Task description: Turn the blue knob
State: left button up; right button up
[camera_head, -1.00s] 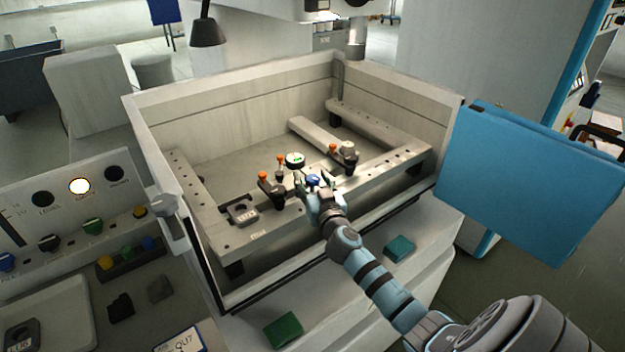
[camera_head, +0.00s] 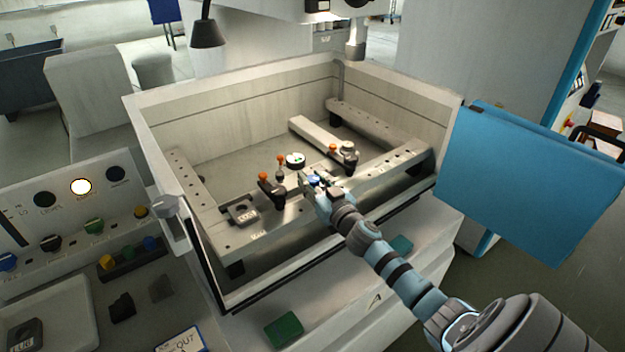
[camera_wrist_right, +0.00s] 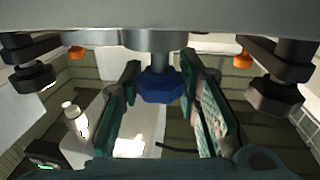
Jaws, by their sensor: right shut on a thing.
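The blue knob (camera_head: 314,181) sits on the front edge of the rail inside the open tank, partly hidden by my right gripper (camera_head: 312,186). In the right wrist view the blue knob (camera_wrist_right: 161,87) is faceted, on a grey metal stem, and lies between the two teal-padded fingers of my right gripper (camera_wrist_right: 162,98). My right gripper is shut on it. My left gripper is not in view.
Orange-topped clamps (camera_head: 271,188) stand on the rail to the left, and another clamp (camera_head: 346,155) is to the right. The tank's front wall (camera_head: 330,250) runs below my forearm. A blue door (camera_head: 535,180) hangs open at right.

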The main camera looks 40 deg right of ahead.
jog(key=o, duration=1.2)
jog(key=shift+s, duration=0.1)
jog(key=s, duration=0.4)
jog(key=s+a, duration=0.1)
jog(key=s, duration=0.2)
jog(key=s+a, duration=0.1)
jog(key=s, duration=0.3)
jog(key=shift+s, duration=0.35)
jog(key=shift+d, duration=0.1)
